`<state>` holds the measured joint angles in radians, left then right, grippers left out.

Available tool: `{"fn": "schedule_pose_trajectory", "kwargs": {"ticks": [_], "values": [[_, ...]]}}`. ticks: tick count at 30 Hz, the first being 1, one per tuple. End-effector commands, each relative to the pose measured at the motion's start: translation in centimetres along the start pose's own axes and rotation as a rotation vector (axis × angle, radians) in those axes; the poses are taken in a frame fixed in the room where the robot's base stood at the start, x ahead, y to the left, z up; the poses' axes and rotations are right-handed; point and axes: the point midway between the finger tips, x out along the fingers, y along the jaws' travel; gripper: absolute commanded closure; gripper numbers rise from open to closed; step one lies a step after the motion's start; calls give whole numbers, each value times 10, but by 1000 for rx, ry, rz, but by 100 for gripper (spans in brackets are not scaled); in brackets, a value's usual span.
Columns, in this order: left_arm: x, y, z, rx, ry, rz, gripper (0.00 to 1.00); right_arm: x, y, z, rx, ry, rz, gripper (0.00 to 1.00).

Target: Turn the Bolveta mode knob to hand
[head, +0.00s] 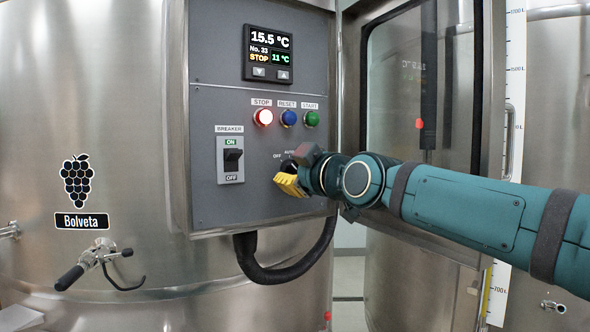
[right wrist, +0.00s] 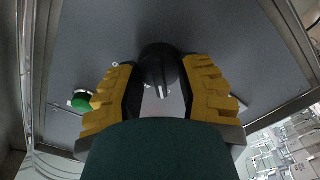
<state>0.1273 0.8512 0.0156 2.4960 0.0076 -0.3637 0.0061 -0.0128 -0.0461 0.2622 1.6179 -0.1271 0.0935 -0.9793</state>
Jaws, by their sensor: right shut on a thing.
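The mode knob (head: 288,166) is a black rotary switch low on the right of the grey panel, mostly hidden behind my right gripper (head: 291,177). The labels OFF and AUTO show at its left and top; the hand label is hidden. In the right wrist view the black knob (right wrist: 160,68) with a white mark sits between the yellow-padded fingers of my right gripper (right wrist: 161,85), which is shut on it. I cannot tell which label the mark points to. The Bolveta sign (head: 82,221) is on the vat to the left. My left gripper is not in view.
The breaker switch (head: 232,160) reads ON at the left of the panel. Above the knob are the lit red stop (head: 263,117), blue reset (head: 288,118) and green start (head: 312,119) buttons. The glass-windowed cabinet door (head: 472,90) stands open at the right, close to my right arm.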

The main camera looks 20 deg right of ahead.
Motion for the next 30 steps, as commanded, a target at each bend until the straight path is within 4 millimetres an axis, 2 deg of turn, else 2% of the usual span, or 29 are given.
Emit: {"fn": "schedule_pose_trajectory", "kwargs": {"ticks": [11,30], "values": [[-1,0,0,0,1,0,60,0,1,-1,150,2,1,98],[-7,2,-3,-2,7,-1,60,0,5,0,742,4,2,98]]}}
